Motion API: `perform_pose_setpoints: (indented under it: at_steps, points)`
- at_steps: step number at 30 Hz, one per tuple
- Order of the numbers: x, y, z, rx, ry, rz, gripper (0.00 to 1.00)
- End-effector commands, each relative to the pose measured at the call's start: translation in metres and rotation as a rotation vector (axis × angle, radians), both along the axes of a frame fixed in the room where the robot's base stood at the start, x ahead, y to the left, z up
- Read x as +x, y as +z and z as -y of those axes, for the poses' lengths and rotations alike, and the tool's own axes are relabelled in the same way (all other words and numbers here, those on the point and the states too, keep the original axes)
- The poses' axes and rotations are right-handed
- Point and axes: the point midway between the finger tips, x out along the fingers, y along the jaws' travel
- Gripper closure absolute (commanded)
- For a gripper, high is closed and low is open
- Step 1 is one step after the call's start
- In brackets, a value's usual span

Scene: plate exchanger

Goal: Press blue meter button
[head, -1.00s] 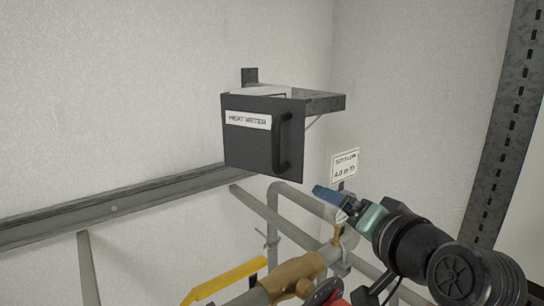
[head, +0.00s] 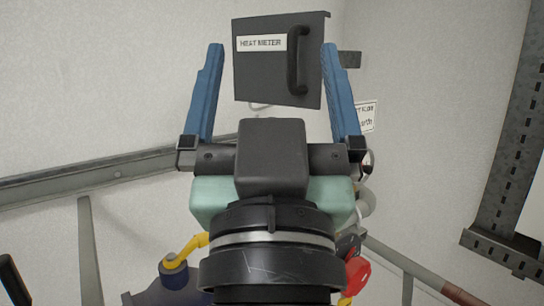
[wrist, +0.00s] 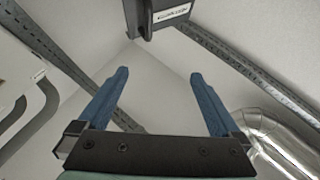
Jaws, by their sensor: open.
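The heat meter box (head: 262,75) is dark grey, with a white "HEAT METER" label and a black vertical handle (head: 297,60) on its front. It hangs on the wall in the upper middle of the head view, and part of it shows at the top of the wrist view (wrist: 158,22). My gripper (head: 270,50) has two blue fingers spread wide apart, with nothing between them. In the head view the fingers frame the box from left and right. I cannot tell the gap in depth between them. No blue button is visible in either view.
A metal rail (head: 90,182) runs along the left wall. A slotted upright post (head: 515,130) stands at the right. Pipes, a yellow lever (head: 186,248) and a red part (head: 357,275) lie below and partly behind my arm. A silver duct (wrist: 275,140) shows in the wrist view.

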Motion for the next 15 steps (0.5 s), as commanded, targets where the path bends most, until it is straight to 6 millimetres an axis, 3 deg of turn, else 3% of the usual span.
perform_pose_setpoints:
  at_steps: [3, 6, 13, 15]
  points:
    - [-0.027, 0.006, 0.000, 0.000, 0.000, 0.118, 0.00]
    - [-0.037, 0.014, 0.000, -0.001, -0.001, 0.161, 0.00]
    - [-0.038, 0.017, 0.000, 0.000, 0.000, 0.167, 0.00]
    - [-0.038, 0.017, 0.000, 0.000, 0.000, 0.167, 0.11]
